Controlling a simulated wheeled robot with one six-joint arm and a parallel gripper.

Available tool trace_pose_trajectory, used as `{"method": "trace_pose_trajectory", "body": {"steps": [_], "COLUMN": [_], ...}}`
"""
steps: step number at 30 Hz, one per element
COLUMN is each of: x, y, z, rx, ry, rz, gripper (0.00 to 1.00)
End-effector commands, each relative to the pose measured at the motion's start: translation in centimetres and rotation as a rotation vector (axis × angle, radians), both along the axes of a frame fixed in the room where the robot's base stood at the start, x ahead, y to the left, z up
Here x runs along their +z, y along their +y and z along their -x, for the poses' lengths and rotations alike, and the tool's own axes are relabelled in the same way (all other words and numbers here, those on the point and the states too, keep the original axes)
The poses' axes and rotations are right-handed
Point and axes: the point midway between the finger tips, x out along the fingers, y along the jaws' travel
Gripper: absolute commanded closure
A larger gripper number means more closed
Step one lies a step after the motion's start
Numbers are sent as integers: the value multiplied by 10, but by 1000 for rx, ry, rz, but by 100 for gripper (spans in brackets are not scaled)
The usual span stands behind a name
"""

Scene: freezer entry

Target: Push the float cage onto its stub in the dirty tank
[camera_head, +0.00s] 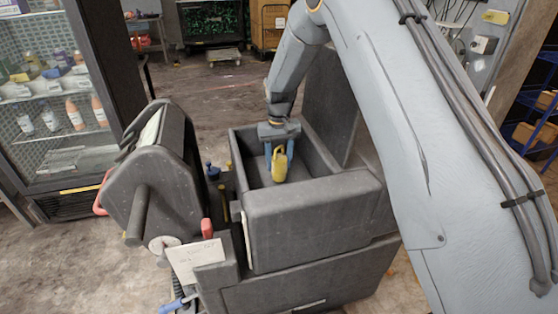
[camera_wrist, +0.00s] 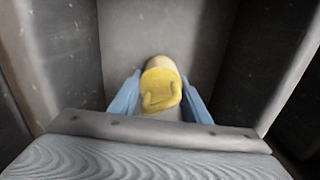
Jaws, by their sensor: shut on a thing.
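The yellow float cage (camera_head: 279,164) is between the blue fingers of my gripper (camera_head: 279,160), inside the dark grey tank (camera_head: 312,196). In the wrist view the float cage (camera_wrist: 160,90) sits between both fingertips of my gripper (camera_wrist: 160,95), with a pale rounded part showing behind its top. My gripper is shut on it and points down into the tank. The stub cannot be made out in either view. I cannot tell whether the cage touches the tank floor.
The tank walls (camera_wrist: 65,60) rise close on both sides of my gripper. A glass-front cabinet (camera_head: 60,110) stands farther left. Open floor lies behind.

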Motion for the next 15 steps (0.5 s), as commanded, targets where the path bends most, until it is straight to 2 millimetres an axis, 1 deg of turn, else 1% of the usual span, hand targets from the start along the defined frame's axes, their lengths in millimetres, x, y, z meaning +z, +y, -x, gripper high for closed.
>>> {"method": "trace_pose_trajectory", "body": {"steps": [15], "x": [-12], "y": [0], "z": [0], "rx": [0], "ry": [1], "rz": [0], "gripper": [79]}}
